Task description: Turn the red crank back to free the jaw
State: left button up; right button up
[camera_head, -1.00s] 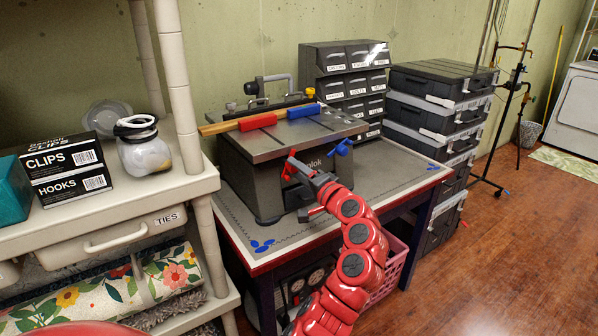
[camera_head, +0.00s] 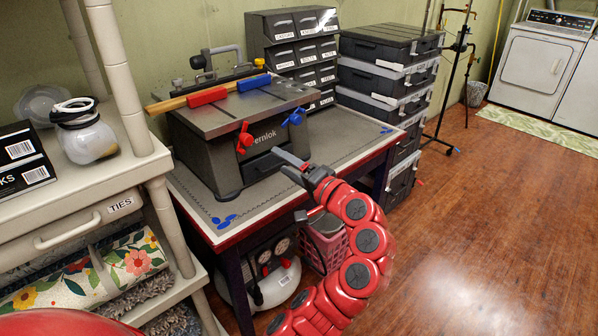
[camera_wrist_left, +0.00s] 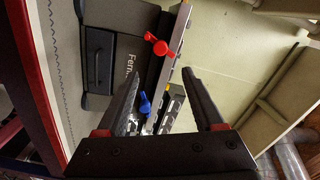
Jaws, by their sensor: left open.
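A dark clamping machine (camera_head: 220,150) stands on the workbench. Its red crank (camera_head: 244,137) is on the front face, with a blue crank (camera_head: 294,117) to its right. On top, a red jaw (camera_head: 207,96) and a blue jaw (camera_head: 254,82) lie along a wooden strip (camera_head: 166,105). My left gripper (camera_head: 293,166) is open and empty, apart from the red crank, to its right and lower in the head view. In the left wrist view the red crank (camera_wrist_left: 158,45) lies beyond the open fingers, and the blue crank (camera_wrist_left: 145,104) shows between them. My right gripper is out of view.
A shelf unit (camera_head: 125,150) with a jar (camera_head: 84,132) stands at left. Drawer cabinets (camera_head: 300,50) and stacked dark cases (camera_head: 385,70) stand behind and right of the workbench (camera_head: 345,140).

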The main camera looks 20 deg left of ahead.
pick_arm(q)
jog(key=shift+v, duration=2.35)
jog(key=m+p, duration=2)
jog(key=m, duration=0.2)
send_near(249, 142)
jog(key=x, duration=0.9)
jog(key=shift+w+a, duration=0.1)
jog(key=shift+a, duration=0.05)
grip_shut()
